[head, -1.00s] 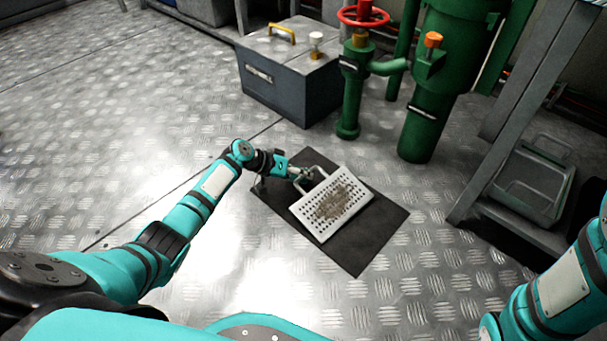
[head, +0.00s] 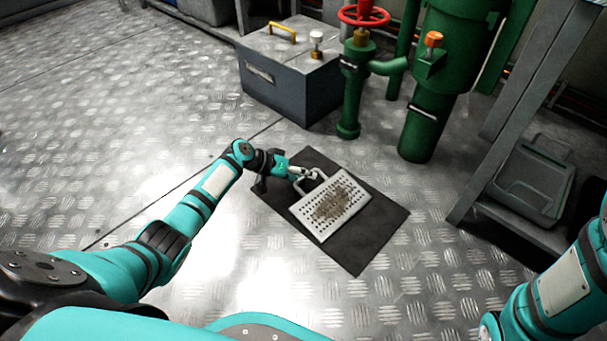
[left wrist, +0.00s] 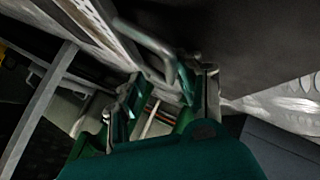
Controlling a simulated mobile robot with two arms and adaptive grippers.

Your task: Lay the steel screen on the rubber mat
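The steel screen (head: 350,188), a pale perforated plate with a brown dirty patch in its middle, lies over the black rubber mat (head: 365,248) and looks flat on it. Its loop handle (head: 311,187) points to the upper left, toward my left gripper (head: 306,174). In the left wrist view, the fingers of the left gripper (left wrist: 165,100) stand apart, with the handle (left wrist: 160,45) reaching in beside the right-hand finger. I cannot tell whether they touch. My right arm shows at the lower right, but its gripper is out of view.
A grey-blue box (head: 290,85) with a yellow handle stands behind the mat. Green pipes (head: 425,120) with a red valve wheel (head: 363,16) stand at the back. A metal rack (head: 500,215) holding a grey can (head: 532,180) stands at the right.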

